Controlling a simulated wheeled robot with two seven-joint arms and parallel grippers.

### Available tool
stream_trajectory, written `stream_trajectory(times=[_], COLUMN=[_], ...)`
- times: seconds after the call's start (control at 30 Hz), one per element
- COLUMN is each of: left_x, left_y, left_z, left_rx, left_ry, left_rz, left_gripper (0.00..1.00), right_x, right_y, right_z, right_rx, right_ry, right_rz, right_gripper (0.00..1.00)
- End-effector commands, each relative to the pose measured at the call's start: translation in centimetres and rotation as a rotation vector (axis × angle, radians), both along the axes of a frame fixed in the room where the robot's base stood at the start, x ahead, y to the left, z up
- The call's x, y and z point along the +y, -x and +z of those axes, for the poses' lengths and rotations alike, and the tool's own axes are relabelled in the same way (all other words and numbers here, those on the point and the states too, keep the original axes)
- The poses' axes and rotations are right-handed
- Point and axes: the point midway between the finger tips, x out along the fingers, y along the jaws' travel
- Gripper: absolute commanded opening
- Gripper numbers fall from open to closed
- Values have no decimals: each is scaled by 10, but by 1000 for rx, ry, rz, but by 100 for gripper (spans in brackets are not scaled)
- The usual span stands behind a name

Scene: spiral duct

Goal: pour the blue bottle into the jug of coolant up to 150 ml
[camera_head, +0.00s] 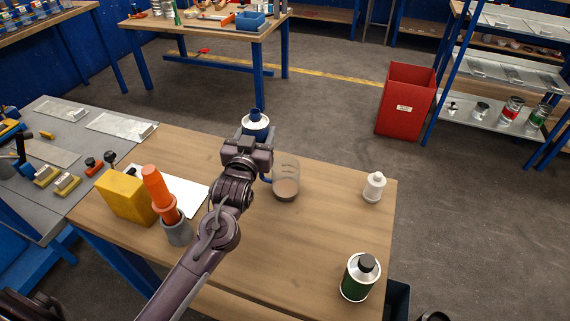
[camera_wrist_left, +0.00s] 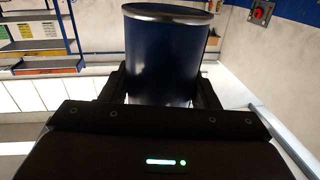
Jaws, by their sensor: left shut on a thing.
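The blue bottle (camera_head: 256,121), with a dark cap or neck on top, shows just beyond my left gripper (camera_head: 250,144). My left gripper is shut on it; in the left wrist view the dark blue cylinder of the bottle (camera_wrist_left: 165,55) stands between the two fingers (camera_wrist_left: 163,92). The jug (camera_head: 286,178) is clear with a blue handle and stands on the wooden table just right of my gripper, with brownish liquid low inside. My wrist hides part of the bottle and the jug's handle side. My right gripper is not in view.
On the wooden table (camera_head: 320,245) stand a yellow block (camera_head: 125,197), an orange-topped bottle in a grey cup (camera_head: 177,232), a white sheet (camera_head: 185,193), a small white bottle (camera_head: 374,187) and a green can (camera_head: 360,278). The table's middle right is clear. A red bin (camera_head: 405,102) stands beyond.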

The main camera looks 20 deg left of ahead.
Motion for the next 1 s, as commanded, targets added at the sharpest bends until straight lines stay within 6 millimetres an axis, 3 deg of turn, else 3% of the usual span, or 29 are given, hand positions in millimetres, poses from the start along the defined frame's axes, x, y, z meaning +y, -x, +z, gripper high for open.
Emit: stream_trajectory(times=[1.0], left_x=[-20], left_y=[1], left_z=[4], left_rx=[-20], left_ry=[-488], left_rz=[-2], left_gripper=[23], right_x=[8], right_y=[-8], right_z=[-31], right_rx=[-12], right_ry=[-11], right_rz=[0], right_gripper=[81])
